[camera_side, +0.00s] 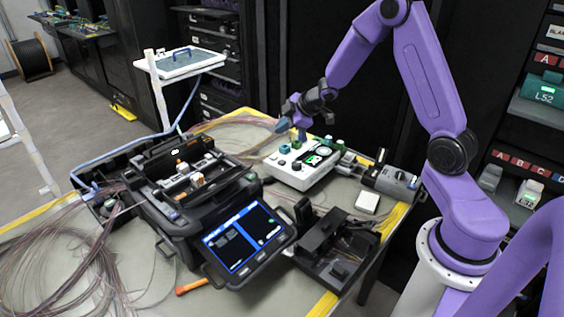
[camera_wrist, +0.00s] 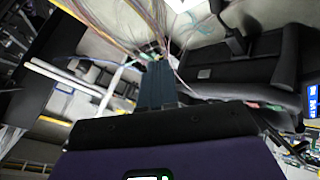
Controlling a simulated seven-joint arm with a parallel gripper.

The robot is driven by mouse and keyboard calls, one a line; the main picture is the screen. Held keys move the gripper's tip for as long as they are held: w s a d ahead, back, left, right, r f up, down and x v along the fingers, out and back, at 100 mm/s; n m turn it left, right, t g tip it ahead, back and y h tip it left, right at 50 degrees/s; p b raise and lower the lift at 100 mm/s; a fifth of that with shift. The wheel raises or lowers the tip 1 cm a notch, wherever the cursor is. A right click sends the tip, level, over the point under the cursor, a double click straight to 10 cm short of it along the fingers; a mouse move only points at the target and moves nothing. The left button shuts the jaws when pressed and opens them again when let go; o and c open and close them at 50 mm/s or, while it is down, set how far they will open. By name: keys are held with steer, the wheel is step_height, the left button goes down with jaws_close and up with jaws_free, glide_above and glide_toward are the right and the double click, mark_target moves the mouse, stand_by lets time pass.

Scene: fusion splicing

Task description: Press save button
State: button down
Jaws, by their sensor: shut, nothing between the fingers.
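My gripper (camera_side: 284,124) is shut and empty. In the side view it hangs above the back left part of a white instrument (camera_side: 292,179), with its blue-grey fingertips pointing left and down. They look clear of the instrument. The instrument has a small green lit screen (camera_side: 312,160), a round dark dial and teal and green caps on top. In the wrist view the closed fingers (camera_wrist: 157,82) show in the middle. No button can be read as a save button at this size.
A black fusion splicer (camera_side: 165,215) with a tilted blue display (camera_side: 240,240) stands left of the instrument. A grey device (camera_side: 390,184) and a white block (camera_side: 367,202) lie to its right. A black open tray (camera_side: 335,250) is in front. Loose fibres (camera_side: 50,250) cover the left end.

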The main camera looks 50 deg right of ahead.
mark_target(284, 162)
steer(key=shift+f, duration=0.1)
steer(key=shift+s+f, duration=0.15)
steer(key=shift+f, duration=2)
steer(key=shift+s+f, duration=0.1)
steer(key=shift+f, duration=2)
steer(key=shift+f, duration=0.2)
steer(key=shift+a+f, duration=0.1)
steer(key=shift+f, duration=0.15)
steer(key=shift+s+f, duration=0.1)
steer(key=shift+f, duration=0.35)
steer(key=shift+r, duration=0.9)
steer(key=shift+w+r, duration=0.2)
steer(key=shift+r, duration=2.3)
